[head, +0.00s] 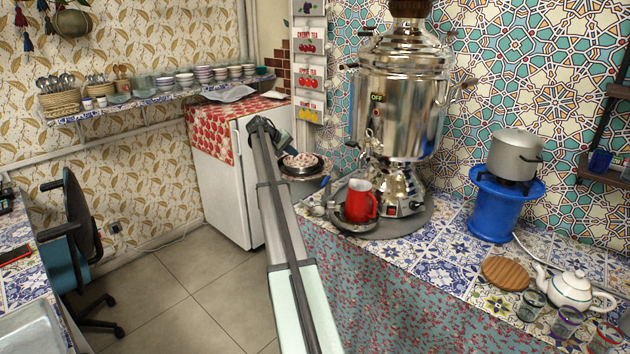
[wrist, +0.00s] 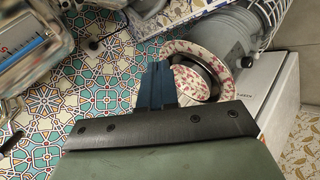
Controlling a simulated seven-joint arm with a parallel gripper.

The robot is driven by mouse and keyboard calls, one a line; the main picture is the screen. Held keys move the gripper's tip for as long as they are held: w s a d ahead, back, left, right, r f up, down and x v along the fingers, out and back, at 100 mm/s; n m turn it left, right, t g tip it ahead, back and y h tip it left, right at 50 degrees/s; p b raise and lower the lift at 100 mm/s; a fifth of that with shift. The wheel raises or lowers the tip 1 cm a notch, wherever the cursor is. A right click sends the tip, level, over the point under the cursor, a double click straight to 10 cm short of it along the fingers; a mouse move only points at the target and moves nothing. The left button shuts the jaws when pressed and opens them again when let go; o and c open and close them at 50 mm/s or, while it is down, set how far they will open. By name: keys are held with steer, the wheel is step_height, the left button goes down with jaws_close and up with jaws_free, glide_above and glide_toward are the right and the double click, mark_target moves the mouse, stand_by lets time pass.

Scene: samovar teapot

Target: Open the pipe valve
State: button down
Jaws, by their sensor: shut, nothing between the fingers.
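I cannot pick out a pipe valve with certainty. The tall silver samovar (head: 401,95) stands on a round grey tray at the centre right of the head view. A small tap (head: 373,143) juts from its left side above a red mug (head: 360,203). My arm reaches away from the bottom of the head view, and my gripper (head: 284,140) is at its far end, left of the samovar and apart from it. In the wrist view its blue fingers (wrist: 157,84) are together, with nothing held.
A patterned bowl (wrist: 196,72) lies beyond the fingers. A white refrigerator (head: 232,180) with a red cloth stands left of my arm. A blue stove (head: 490,207) with a pot (head: 514,155), a wooden board (head: 507,273) and a teapot (head: 571,290) occupy the right counter.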

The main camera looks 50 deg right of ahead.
mark_target(326, 181)
steer(key=s+a+f+m+g+y, duration=0.2)
steer(key=s+a+f+m+y, duration=0.15)
steer(key=m, duration=0.55)
steer(key=s+d+f, duration=0.6)
steer(key=f, duration=0.1)
steer(key=shift+d+h, duration=0.35)
